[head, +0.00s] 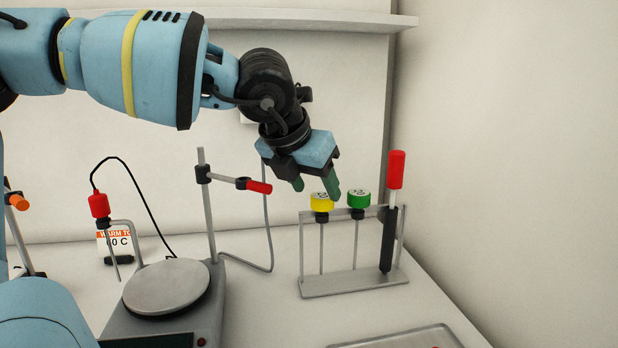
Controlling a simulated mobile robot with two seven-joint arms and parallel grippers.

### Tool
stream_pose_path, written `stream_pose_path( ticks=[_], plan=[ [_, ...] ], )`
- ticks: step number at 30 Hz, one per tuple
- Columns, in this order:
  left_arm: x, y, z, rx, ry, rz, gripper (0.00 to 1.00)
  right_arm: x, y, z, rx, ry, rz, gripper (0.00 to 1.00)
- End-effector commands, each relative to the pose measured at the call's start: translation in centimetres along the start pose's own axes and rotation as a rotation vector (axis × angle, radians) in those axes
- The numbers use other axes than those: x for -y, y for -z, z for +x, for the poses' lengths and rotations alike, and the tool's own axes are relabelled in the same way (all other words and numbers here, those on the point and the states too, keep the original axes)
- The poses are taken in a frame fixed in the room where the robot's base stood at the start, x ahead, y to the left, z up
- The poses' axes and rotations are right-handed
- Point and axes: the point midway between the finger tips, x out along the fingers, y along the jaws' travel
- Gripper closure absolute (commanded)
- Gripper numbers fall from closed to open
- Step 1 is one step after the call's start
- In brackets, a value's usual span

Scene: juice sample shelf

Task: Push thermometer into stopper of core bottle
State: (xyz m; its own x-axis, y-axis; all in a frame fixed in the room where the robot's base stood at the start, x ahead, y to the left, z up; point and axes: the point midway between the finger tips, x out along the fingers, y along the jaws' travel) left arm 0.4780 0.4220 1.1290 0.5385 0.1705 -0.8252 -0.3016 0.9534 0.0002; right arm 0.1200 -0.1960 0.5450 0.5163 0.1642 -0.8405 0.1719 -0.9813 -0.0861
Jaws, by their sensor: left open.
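My left gripper (315,189) comes down from above, open with two green fingertips apart. It is over the rack (355,284), close to the yellow-headed probe (321,202); I cannot tell whether it touches. A green-headed probe (358,199) hangs beside it in the rack. A tall black piece with a red handle (396,170) stands at the rack's right end. A red-headed probe (99,205) on a black cable hangs from a holder at the left. Which of these is the thermometer I cannot tell. No bottle with a stopper can be made out. My right gripper is out of view.
A hot plate (167,286) with a stand rod (207,210) and red-tipped clamp (258,187) stands left of the rack. A "WARM TO" card (116,244) is behind it. A metal tray (405,338) lies at front right. A wall closes the right side.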

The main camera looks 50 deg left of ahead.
Motion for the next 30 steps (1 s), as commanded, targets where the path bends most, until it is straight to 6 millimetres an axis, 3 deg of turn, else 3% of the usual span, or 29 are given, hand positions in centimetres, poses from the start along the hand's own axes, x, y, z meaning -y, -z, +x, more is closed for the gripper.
stream_pose_path(
  ticks=[6,12,26,30],
  plan=[
    [0.0,0.3,3.4,-0.004,-0.001,-0.002,0.45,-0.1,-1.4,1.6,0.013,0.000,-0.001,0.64],
    [0.0,0.2,5.0,-0.003,-0.001,0.000,0.45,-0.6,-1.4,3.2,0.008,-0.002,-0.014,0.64],
    [0.0,0.0,5.4,0.000,0.000,-0.001,0.45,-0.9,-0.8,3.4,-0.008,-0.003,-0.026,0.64],
    [0.0,0.0,5.4,0.000,0.000,-0.001,0.60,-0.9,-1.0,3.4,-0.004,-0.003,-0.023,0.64]
  ],
)
